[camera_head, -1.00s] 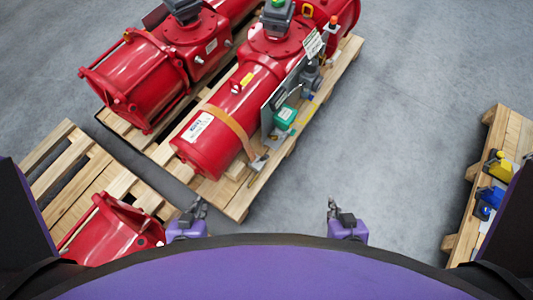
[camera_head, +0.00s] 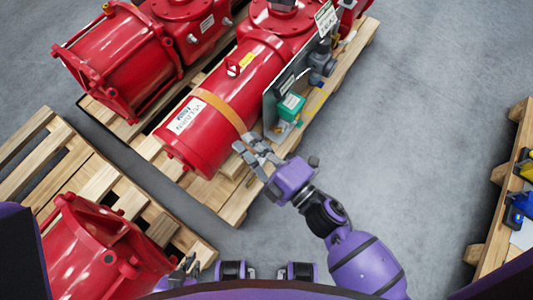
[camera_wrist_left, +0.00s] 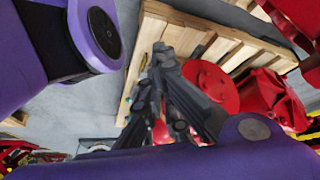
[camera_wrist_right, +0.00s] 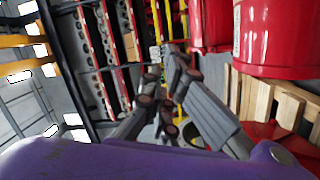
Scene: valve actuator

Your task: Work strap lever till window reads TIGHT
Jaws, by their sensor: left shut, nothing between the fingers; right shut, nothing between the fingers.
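An orange strap (camera_head: 222,106) runs over the red actuator cylinder (camera_head: 205,135) on the middle pallet. Its lower end, with the metal strap lever, is hidden behind my right gripper in the head view. I cannot make out the lever or any window reading. My right gripper (camera_head: 247,148) is shut and empty, in front of the strap's lower end; I cannot tell whether it touches. Its fingers (camera_wrist_right: 165,75) also show in the right wrist view. My left gripper (camera_head: 188,263) is shut and empty, low at the bottom edge, well away from the strap. Its fingers show in the left wrist view (camera_wrist_left: 155,70).
A green box (camera_head: 291,106) and a grey panel (camera_head: 272,108) stand on the cylinder's right side. A second red actuator (camera_head: 120,60) lies behind left. A red part (camera_head: 95,245) sits on the left pallet (camera_head: 85,172). The floor (camera_head: 420,110) at right is clear.

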